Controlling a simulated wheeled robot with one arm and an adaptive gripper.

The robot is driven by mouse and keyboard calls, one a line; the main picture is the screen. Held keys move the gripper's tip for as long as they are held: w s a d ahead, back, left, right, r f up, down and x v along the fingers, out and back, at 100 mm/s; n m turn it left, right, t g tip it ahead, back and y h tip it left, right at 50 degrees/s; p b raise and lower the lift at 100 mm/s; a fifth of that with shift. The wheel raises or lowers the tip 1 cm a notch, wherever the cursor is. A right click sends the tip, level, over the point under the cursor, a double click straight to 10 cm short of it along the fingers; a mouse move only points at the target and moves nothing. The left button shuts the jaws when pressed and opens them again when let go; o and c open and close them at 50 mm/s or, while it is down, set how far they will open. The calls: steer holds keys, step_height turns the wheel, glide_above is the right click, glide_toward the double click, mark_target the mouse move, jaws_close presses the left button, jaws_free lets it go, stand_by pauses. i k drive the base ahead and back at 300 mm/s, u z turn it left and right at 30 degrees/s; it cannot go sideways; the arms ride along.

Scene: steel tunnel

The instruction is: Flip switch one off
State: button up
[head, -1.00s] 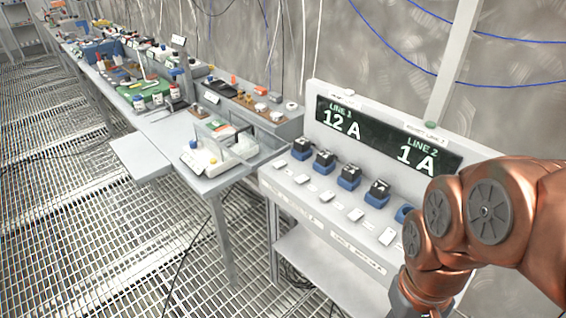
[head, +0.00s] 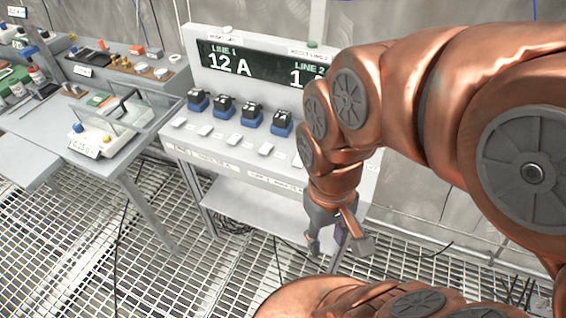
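A row of black switches on blue bases sits on the white console (head: 215,153). From left to right I see switches at the far left (head: 198,101), second (head: 222,107), third (head: 251,115) and fourth (head: 282,122). Small blank-looking white plates lie in front of them; which switch is number one is not readable. The dark display (head: 250,66) reads LINE 1 12 A; its LINE 2 value is partly hidden by my arm. My gripper (head: 338,250) hangs in front of the console's right part, below the switches, pointing down. Its fingers are apart and empty. My arm hides the row's right end.
A grey workbench (head: 95,165) stands to the left, with a clear-covered device (head: 112,125) near its edge and small parts behind. A lower shelf (head: 250,212) sits under the console. The grated floor (head: 190,280) in front is open, with cables on it.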

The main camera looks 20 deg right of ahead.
mark_target(179, 121)
steer(key=z, duration=0.05)
steer(key=k, duration=0.65)
steer(key=u, duration=0.05)
steer(key=i, duration=0.35)
steer(key=u, duration=0.8)
steer(key=i, duration=0.7)
steer(key=u, duration=0.75)
